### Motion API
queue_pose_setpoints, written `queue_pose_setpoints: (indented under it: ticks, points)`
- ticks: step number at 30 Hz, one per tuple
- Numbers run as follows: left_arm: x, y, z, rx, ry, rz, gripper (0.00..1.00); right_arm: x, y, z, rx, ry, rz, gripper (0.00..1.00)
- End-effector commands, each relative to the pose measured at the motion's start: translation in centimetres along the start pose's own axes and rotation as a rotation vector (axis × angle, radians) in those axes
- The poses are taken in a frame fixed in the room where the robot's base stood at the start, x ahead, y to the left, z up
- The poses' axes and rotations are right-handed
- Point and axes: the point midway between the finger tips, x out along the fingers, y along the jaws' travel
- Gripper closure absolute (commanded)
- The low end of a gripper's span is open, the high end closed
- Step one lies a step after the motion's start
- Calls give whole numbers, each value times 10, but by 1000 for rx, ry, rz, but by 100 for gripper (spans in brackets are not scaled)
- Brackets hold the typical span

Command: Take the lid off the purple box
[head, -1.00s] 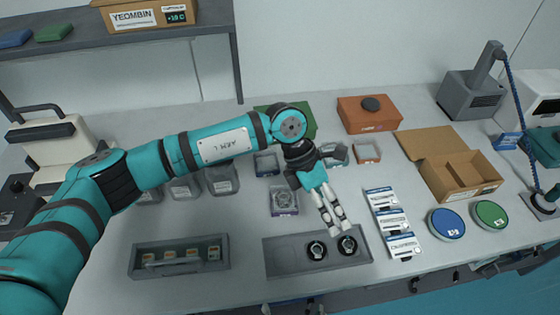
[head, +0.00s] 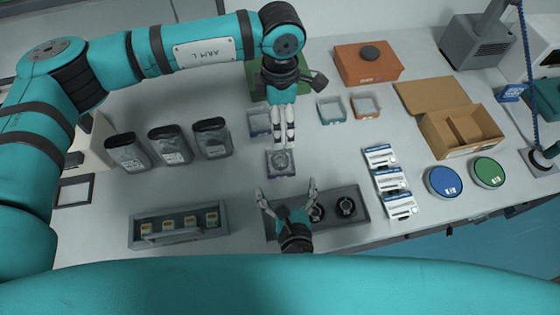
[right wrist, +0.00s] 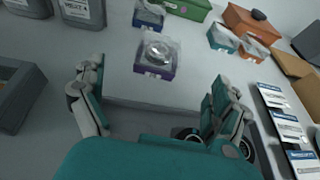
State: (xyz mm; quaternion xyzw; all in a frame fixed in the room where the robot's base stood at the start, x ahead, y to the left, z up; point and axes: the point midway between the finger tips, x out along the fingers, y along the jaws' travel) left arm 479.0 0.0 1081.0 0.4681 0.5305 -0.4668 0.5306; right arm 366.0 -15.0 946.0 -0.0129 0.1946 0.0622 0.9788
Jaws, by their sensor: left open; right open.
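The purple box (head: 282,173) sits on the table near the middle of the head view. A clear lid (head: 280,160) with a round knob covers it; both show plainly in the right wrist view, the box (right wrist: 153,72) and the lid (right wrist: 158,50). My left gripper (head: 284,148) points down just behind the box in the head view, its fingers open but close together. Its height above the table is hard to tell. My right gripper (head: 287,187) is wide open and empty at the front of the box, apart from it; its fingers also frame the right wrist view (right wrist: 155,92).
A grey tray (head: 358,190) with dark round pieces lies in front, partly behind my right gripper. Blue (head: 260,125), teal (head: 331,110) and orange (head: 366,106) small boxes stand behind. White labelled packs (head: 388,180) lie right; grey canisters (head: 168,146) stand left.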

Motion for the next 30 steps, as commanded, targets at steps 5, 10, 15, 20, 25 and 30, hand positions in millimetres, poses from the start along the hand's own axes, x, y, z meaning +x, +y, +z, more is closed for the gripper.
queue_pose_setpoints:
  ticks: [5,10,15,20,25,30]
  points:
    - [0,0,0,0,-1,-1,0,37,1,2,2,-2,0,0]
    - [0,0,0,0,-1,-1,0,65,1,1,1,-2,1,0]
    - [0,0,0,0,-1,-1,0,82,1,0,1,0,1,0]
    - [0,0,0,0,-1,-1,0,87,0,0,2,-1,2,0]
    - [0,0,0,0,-1,-1,0,88,0,0,2,0,2,0]
    - [0,0,0,0,-1,-1,0,87,0,0,1,0,1,14]
